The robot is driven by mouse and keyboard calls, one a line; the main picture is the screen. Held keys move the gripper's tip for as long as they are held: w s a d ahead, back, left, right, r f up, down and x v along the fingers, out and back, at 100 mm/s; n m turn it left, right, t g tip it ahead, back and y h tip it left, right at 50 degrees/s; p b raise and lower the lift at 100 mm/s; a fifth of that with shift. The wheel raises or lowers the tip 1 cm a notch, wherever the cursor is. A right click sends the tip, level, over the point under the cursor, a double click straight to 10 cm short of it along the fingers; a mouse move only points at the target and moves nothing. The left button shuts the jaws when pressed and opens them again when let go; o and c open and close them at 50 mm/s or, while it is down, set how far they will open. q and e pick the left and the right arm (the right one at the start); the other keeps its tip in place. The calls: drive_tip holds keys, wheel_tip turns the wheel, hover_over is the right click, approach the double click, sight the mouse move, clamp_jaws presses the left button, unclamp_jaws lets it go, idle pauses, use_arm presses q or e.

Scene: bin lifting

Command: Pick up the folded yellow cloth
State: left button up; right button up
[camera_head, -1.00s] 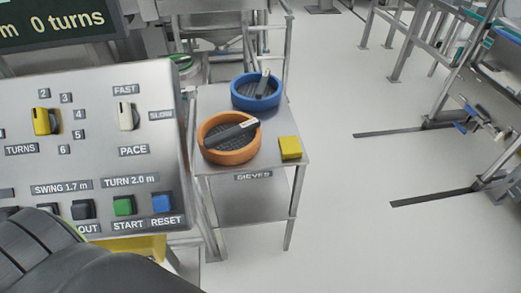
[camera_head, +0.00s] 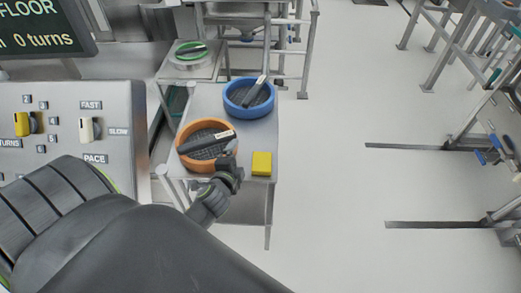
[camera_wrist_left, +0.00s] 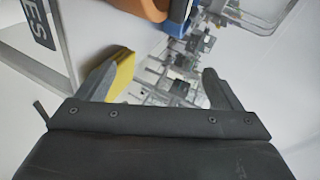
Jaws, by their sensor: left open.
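The folded yellow cloth (camera_head: 262,164) lies near the front right corner of the small metal table (camera_head: 214,95). My left gripper (camera_head: 236,163) is at the table's front edge, just left of the cloth and in front of the orange sieve. It is open and empty. In the left wrist view the cloth (camera_wrist_left: 124,75) shows along the inner side of the left-hand finger, partly hidden by it. The other finger of my left gripper (camera_wrist_left: 163,72) stands well apart from the cloth. I cannot tell whether the finger touches the cloth. My right gripper is not in view.
An orange sieve (camera_head: 180,152) and a blue sieve (camera_head: 228,101), each with a dark-handled tool in it, stand on the table. A control panel (camera_head: 65,95) is at the left. A green-rimmed sieve (camera_head: 178,50) stands behind. The floor right of the table is clear.

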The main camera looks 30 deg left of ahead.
use_arm(q)
drive_tip(key=w+d+r+m+t+h, duration=0.35)
drive_tip(key=w+r+m+t, duration=0.2)
drive_tip(key=r+m, duration=0.35)
drive_tip(key=w+d+r+m+h+p, duration=0.1)
drive_tip(key=w+d+r+m+h, duration=0.2)
drive_tip(key=d+m+h, duration=0.35)
drive_tip(key=w+d+r+m+h, duration=0.2)
drive_tip(key=d+r+m+h, duration=0.1)
drive_tip(key=m, duration=0.7)
drive_tip(key=m+g+y+p, duration=0.2)
drive_tip(key=m+g+y, duration=0.6)
drive_tip(key=m+g, duration=1.55)
hover_over(262, 161)
wheel_tip(262, 161, down, 4)
drive_tip(key=m+t, duration=0.5)
wheel_tip(262, 161, down, 14)
drive_tip(key=b, duration=1.3)
drive_tip(key=shift+s+r, duration=0.1)
drive_tip(key=shift+f, duration=1.8)
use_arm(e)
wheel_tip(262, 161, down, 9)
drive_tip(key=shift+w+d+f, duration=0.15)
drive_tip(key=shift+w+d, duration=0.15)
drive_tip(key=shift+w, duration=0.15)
use_arm(q)
drive_tip(key=shift+c, duration=0.2)
